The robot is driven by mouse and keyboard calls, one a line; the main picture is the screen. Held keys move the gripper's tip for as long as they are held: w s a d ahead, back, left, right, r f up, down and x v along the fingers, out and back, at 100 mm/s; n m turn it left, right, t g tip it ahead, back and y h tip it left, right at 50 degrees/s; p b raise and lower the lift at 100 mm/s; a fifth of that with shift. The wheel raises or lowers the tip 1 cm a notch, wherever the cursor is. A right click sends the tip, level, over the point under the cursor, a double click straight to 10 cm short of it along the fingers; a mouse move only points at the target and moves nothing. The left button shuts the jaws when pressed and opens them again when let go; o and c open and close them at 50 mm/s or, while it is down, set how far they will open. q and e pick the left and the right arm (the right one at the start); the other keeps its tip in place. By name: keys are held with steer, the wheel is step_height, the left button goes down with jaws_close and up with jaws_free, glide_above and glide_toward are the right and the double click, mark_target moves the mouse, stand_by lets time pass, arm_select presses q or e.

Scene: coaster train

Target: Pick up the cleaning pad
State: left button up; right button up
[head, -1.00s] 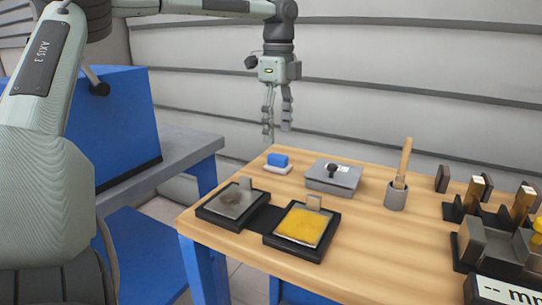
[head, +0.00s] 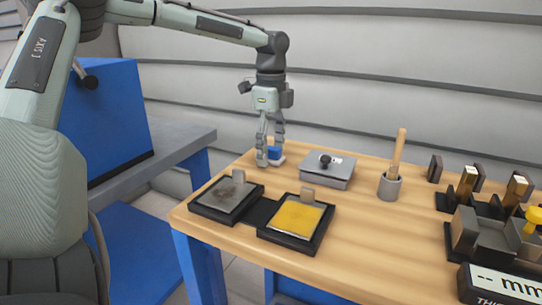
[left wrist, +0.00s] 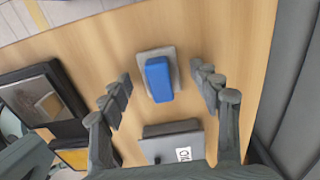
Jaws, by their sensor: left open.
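The cleaning pad appears to be the small blue block (head: 274,153) on a pale base at the back left of the wooden table. It also shows in the left wrist view (left wrist: 158,80), lying on its light grey base (left wrist: 172,54). My left gripper (head: 269,160) is open, pointing down over the pad. In the left wrist view the fingers (left wrist: 164,85) stand on either side of the pad, with a gap on both sides. In the head view the fingers partly hide the pad. My right gripper is not in view.
A grey lidded box (head: 327,170) stands close to the right of the pad. Two black-framed plates, one grey (head: 229,195) and one yellow (head: 298,217), lie in front. A grey cup (head: 389,187) holds a wooden handle. Dark fixtures stand at the right. The table (head: 345,235) has clear room in front.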

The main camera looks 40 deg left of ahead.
mark_target(269, 148)
arm_select(q)
steer(key=c, duration=1.3)
steer(key=shift+o, duration=0.2)
steer(key=shift+r, duration=0.65)
steer(key=r, duration=0.3)
steer(key=shift+s+r, duration=0.25)
steer(key=shift+s, duration=0.15)
steer(key=s+a+r, duration=0.1)
steer(key=s+r, duration=0.5)
steer(key=s, duration=0.4)
steer(key=shift+s+a+r, duration=0.15)
steer(key=shift+s+a, duration=0.05)
steer(key=shift+s, duration=0.2)
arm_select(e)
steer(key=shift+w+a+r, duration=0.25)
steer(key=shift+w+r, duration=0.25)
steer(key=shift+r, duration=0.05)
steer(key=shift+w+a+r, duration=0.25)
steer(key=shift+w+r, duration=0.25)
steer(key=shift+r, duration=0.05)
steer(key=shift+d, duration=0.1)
